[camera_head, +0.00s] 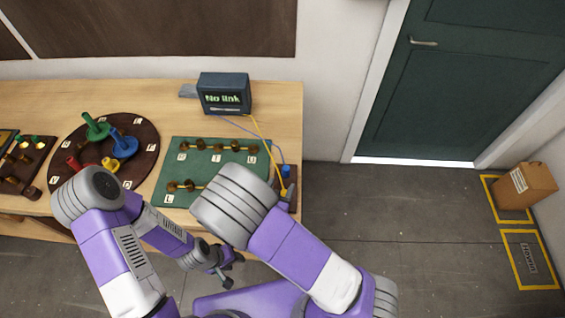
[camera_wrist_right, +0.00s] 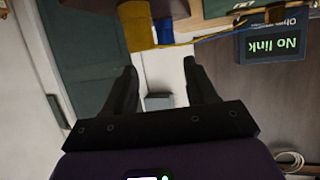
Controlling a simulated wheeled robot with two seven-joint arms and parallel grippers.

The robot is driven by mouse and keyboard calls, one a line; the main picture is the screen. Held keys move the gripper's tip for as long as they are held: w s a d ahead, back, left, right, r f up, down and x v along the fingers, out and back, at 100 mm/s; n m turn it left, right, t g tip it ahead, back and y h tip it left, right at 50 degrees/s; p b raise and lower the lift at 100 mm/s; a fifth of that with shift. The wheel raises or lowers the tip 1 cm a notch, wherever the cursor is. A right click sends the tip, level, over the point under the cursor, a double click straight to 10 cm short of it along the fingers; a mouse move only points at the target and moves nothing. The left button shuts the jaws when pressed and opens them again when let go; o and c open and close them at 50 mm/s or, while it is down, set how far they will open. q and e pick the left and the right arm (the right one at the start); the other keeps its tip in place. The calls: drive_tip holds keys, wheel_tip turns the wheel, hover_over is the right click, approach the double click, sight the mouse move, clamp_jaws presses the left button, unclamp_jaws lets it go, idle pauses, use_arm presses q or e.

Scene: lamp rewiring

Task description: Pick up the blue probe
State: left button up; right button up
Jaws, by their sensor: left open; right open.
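The blue probe (camera_head: 286,171) stands at the right end of the table, beside the yellow probe (camera_head: 283,192). In the right wrist view the blue probe (camera_wrist_right: 164,31) shows at the top, just right of the yellow probe (camera_wrist_right: 138,26). My right gripper (camera_wrist_right: 160,78) is open and empty, with both probes beyond its fingertips and apart from them. In the head view, my right arm's large grey joint hides most of its lower part. My left gripper (camera_head: 233,270) is open and empty in front of the table's front edge.
A tester reading "No link" (camera_head: 224,94) stands at the table's back, with yellow and blue wires running to the probes. A green terminal board (camera_head: 170,155) and a round board with coloured pegs (camera_head: 63,148) lie left.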

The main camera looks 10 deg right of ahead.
sight(285, 169)
drive_tip(key=shift+w+d+f, duration=0.2)
drive_tip(key=shift+w+f, duration=0.15)
drive_tip(key=shift+w, duration=0.3)
drive_tip(key=shift+w+d+f, duration=0.15)
drive_tip(key=shift+w+f, duration=0.15)
drive_tip(key=shift+w, duration=0.3)
drive_tip(key=shift+w+d+f, duration=0.1)
drive_tip(key=shift+w+d, duration=0.3)
drive_tip(key=shift+w, duration=0.1)
drive_tip(key=x, duration=0.4)
drive_tip(key=shift+w+a, duration=0.1)
drive_tip(key=shift+w, duration=0.25)
drive_tip(key=shift+c, duration=0.3)
clamp_jaws()
